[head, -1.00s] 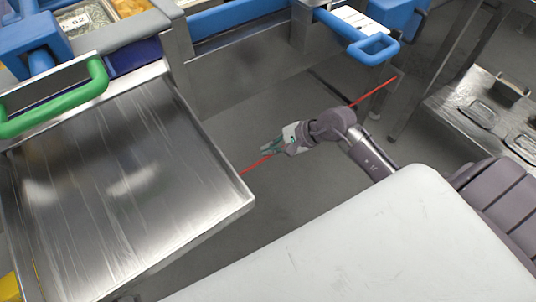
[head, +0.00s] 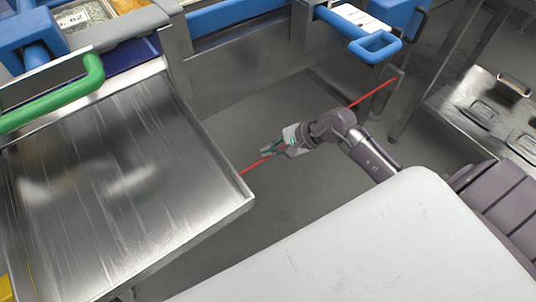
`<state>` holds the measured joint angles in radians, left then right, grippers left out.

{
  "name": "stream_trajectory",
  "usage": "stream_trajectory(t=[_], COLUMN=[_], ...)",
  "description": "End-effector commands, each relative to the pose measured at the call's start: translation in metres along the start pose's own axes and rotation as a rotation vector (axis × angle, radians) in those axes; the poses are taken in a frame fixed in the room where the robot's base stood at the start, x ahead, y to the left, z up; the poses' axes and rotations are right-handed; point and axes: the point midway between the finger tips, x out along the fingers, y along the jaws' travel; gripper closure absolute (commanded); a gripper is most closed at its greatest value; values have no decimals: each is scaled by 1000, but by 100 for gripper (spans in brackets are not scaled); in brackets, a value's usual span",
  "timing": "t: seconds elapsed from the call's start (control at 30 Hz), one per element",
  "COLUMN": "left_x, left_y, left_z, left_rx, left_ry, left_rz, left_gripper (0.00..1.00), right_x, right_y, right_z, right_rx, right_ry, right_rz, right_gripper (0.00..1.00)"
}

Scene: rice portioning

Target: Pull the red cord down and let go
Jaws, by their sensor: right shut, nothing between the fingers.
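The red cord (head: 368,93) runs on a slant, from the right edge of the steel tray up to a post at the upper right. My right gripper (head: 266,152) lies along the middle part of its line and hides a stretch of it. The cord shows again below the fingertips (head: 250,168). The fingers are shut with nothing between them; whether they touch the cord I cannot tell. My left gripper is out of view.
A bare steel tray (head: 120,180) with a green handle (head: 60,98) fills the left. A blue handle (head: 374,46) is at the top. A white surface (head: 380,245) fills the front. A steel table (head: 480,115) stands at the right. Grey floor is clear between.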

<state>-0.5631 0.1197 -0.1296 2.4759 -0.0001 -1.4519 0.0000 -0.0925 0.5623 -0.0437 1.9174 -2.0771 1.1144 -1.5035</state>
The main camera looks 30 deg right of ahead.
Motion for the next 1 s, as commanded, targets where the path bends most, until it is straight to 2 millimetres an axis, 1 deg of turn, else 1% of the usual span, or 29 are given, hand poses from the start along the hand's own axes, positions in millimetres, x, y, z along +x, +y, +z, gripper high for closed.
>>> stream_trajectory(t=[1.0], left_x=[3], left_y=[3], left_z=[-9], left_rx=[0], left_ry=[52], left_rz=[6], left_gripper=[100], right_x=[2], right_y=[2], right_z=[-2], right_rx=[0], right_ry=[0], right_rz=[0], right_gripper=[100])
